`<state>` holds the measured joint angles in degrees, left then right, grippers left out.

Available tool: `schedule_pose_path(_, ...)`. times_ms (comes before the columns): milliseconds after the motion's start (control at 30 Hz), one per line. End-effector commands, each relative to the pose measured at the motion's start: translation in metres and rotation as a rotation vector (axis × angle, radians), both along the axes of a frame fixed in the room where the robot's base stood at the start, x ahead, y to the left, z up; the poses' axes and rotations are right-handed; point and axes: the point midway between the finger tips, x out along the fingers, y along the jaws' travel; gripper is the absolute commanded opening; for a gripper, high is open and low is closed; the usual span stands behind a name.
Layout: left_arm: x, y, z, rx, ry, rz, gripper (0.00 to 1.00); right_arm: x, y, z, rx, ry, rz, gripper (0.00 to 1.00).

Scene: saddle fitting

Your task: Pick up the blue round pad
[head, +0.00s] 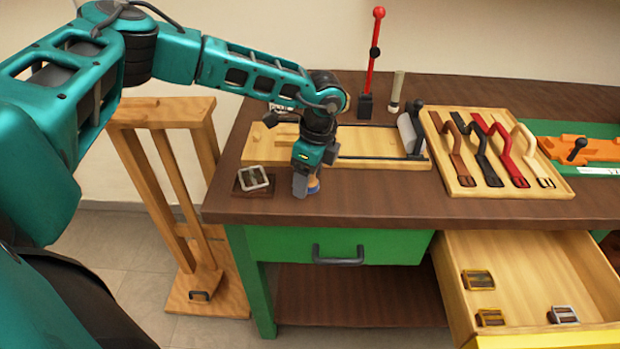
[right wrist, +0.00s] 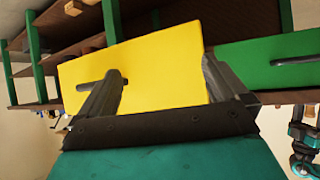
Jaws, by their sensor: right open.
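The blue round pad (head: 314,187) is at the front left of the brown workbench. Only a small part shows: a tan wooden top over a blue rim, the rest hidden behind my left gripper. My left gripper (head: 302,187) points down at it from above, its grey fingers overlapping the pad in the head view. I cannot tell whether the fingers are closed on it or just beside it. My right gripper (right wrist: 165,85) shows in the right wrist view with its two fingers wide apart and nothing between them, in front of a yellow drawer front (right wrist: 150,65).
A buckle on a dark square base (head: 255,193) lies left of my left gripper. Behind are a wooden board with a clamp (head: 385,163) and a red lever (head: 374,60). A strap tray (head: 455,185) lies right. Below it, an open drawer (head: 520,265) holds several buckles.

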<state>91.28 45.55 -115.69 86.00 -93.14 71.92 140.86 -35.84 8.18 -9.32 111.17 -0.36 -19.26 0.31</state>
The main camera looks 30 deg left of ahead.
Motion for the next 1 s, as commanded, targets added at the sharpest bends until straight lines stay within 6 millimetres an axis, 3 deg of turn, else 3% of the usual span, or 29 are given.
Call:
schedule_pose_path(67, 0.0, -0.0001, 0.0002, 0.0, 0.0, 0.0, 0.69, 0.0002, 0.0001, 0.0001, 0.0, 0.0, 0.0, 1.0)
schedule_pose_path(700, 0.0001, -0.0001, 0.0009, 0.0, 0.0, 0.0, 0.1, 0.0004, 0.0002, 0.0002, 0.0, -0.001, 0.0, 1.0)
schedule_pose_path(1000, 0.0003, -0.0001, 0.0039, 0.0, 0.0, 0.001, 0.1, 0.0004, 0.0002, 0.0005, 0.0, -0.001, 0.0, 1.0)
